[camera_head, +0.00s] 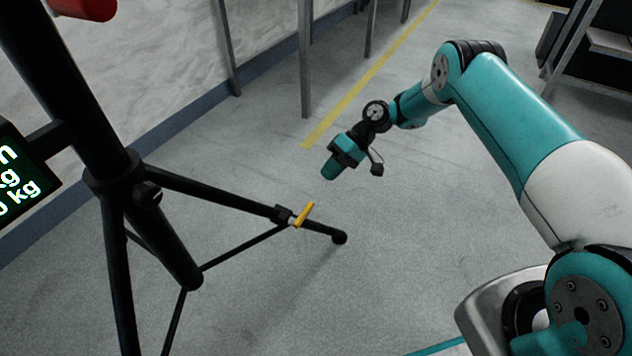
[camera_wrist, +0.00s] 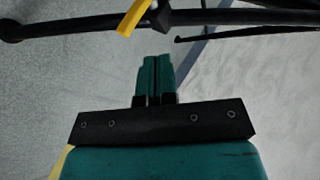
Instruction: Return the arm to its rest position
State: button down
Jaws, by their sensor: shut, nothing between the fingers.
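My gripper (camera_head: 332,172) hangs at the end of my outstretched teal and white arm (camera_head: 510,110), in the middle of the head view. Its teal fingers point down and a little left, above the floor. In the wrist view, the two fingers of my gripper (camera_wrist: 153,62) lie side by side, shut with nothing between them. In the head view, my gripper is above and right of a yellow handle (camera_head: 304,214) on a black tripod leg, and apart from it. The wrist view shows the yellow handle (camera_wrist: 132,18) beyond the fingertips.
A black tripod stand (camera_head: 112,172) fills the left side, its leg (camera_head: 220,196) reaching toward the middle. A dark sign with lit kg text (camera_head: 18,180) is beside it. Metal posts (camera_head: 304,60) stand behind. A shelf (camera_head: 600,70) is at upper right. Grey floor (camera_head: 400,260) is clear between.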

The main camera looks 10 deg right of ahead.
jog(key=shift+w+d+r, duration=0.15)
jog(key=shift+d+r, duration=0.05)
jog(key=shift+d, duration=0.2)
jog(key=shift+w+d+r, duration=0.15)
jog(key=shift+d+r, duration=0.05)
jog(key=shift+d, duration=0.2)
jog(key=s+a+r+n+t+h, duration=0.1)
jog(key=s+a+r+h, duration=0.2)
jog(key=r, duration=0.9)
jog(key=s+a+r, duration=0.4)
jog(key=s+r, duration=0.2)
jog(key=r, duration=0.6)
jog(key=s+d+r+n+t+h, duration=0.1)
jog(key=s+r, duration=0.2)
jog(key=s, duration=0.9)
jog(key=s+d+r+t+h, duration=0.1)
jog(key=s+r, duration=0.3)
jog(key=s, duration=0.8)
notch_tip(320, 180, up, 35)
jog(key=p, duration=3.5)
jog(key=shift+f, duration=0.2)
